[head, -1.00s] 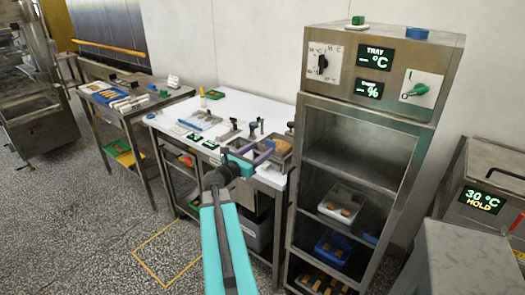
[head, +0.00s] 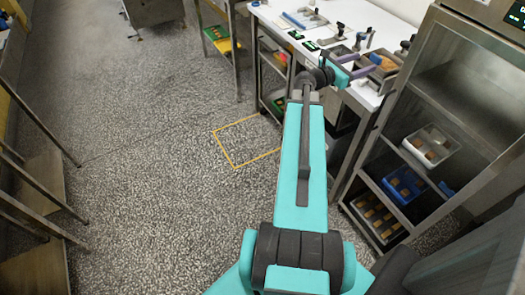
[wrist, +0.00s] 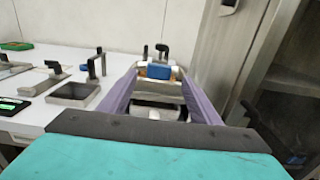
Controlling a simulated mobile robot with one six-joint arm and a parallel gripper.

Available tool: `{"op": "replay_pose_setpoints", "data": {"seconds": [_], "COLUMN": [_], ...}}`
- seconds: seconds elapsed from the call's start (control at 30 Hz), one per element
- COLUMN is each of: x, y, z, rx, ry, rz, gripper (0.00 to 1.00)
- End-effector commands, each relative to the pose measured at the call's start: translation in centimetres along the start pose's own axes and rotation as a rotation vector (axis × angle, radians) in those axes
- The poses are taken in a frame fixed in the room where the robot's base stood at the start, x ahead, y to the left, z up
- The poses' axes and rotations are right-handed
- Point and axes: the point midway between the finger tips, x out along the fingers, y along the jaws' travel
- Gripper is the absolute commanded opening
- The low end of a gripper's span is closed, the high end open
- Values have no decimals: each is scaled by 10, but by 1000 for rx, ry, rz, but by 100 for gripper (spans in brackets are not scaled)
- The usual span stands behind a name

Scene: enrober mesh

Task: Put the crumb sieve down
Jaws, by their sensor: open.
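My gripper (head: 364,68) is over the right end of the white worktop (head: 285,17). Its two purple fingers are spread apart in the wrist view (wrist: 158,84), with nothing visibly clamped between them. A metal pan with orange-brown contents (head: 385,62) lies just beyond the fingertips. In the wrist view, a blue block (wrist: 158,72) shows between the fingertips. Several shallow metal pieces with black upright handles stand on the worktop, one of them left of the gripper (wrist: 73,92). I cannot tell which piece is the crumb sieve.
A steel rack (head: 445,125) stands close on the right, with trays of brown pieces on its shelves. A yellow outline (head: 237,165) marks clear floor left of my arm. A dark scale-like pad with green digits (wrist: 12,105) lies on the worktop's left part.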

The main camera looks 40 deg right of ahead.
Motion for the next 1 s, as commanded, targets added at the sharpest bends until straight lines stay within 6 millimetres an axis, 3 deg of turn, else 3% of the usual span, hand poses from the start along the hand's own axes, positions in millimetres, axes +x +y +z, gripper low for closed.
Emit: {"op": "replay_pose_setpoints", "data": {"seconds": [0.17,0.37,0.5,0.7,0.87,1.0], "x": [-14,-63,-116,-203,-278,-344], "y": [9,33,48,54,44,25], "z": [-21,-91,-157,-247,-312,-364], "rx": [45,192,321,478,571,632], "ry": [44,196,347,559,709,821], "rz": [11,21,2,-78,-181,-299], "gripper": [57,57,57,57,57,57]}}
